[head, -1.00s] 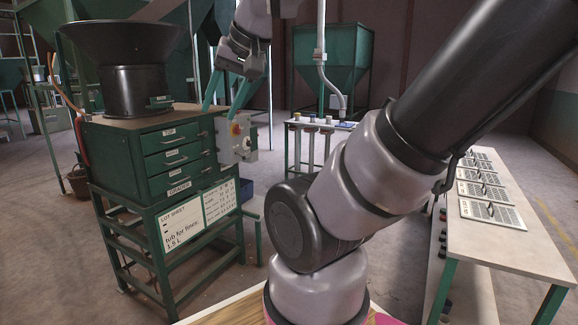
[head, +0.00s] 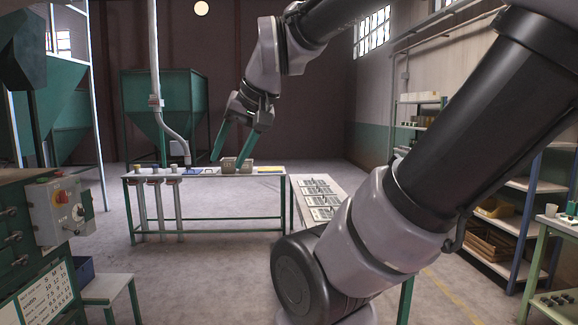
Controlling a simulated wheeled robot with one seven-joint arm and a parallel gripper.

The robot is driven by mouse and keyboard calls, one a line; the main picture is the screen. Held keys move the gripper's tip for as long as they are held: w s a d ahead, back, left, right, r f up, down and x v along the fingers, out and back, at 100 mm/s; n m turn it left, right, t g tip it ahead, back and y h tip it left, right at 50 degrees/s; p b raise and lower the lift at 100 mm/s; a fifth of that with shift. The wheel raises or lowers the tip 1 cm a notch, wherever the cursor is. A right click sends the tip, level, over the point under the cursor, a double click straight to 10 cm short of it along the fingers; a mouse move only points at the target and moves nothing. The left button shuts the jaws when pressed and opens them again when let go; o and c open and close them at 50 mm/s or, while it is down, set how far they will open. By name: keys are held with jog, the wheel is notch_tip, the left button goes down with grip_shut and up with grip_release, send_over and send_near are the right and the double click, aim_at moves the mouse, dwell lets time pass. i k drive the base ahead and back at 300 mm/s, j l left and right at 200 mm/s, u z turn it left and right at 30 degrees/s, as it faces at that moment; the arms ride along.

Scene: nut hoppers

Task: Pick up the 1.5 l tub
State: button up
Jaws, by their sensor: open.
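My gripper (head: 228,163) hangs at the upper middle of the head view, its two green fingers spread apart with nothing visible between them. Behind the fingertips, brownish box-like objects (head: 229,165) stand on a far white table (head: 278,175); they are partly covered by the fingers and too small to identify. I cannot make out which thing, if any, is the 1.5 l tub. White containers (head: 418,97) stand on a shelf at the right, with no readable marks.
A green cabinet with a control box (head: 62,212) stands at the left edge. A low bench with grated panels (head: 318,194) is right of centre. Blue-framed shelves (head: 500,222) and a green-legged table (head: 560,226) with a white cup (head: 551,210) line the right. Open floor lies between.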

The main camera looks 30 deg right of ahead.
aim_at(247, 167)
jog(key=z, duration=0.7)
jog(key=i+u, duration=0.15)
jog(key=i, duration=1.55)
jog(key=i+j, duration=0.1)
jog(key=i, duration=1.25)
jog(key=i+z, duration=0.1)
jog(key=i, duration=1.25)
jog(key=i+j+z, duration=0.15)
jog(key=i+z, duration=0.2)
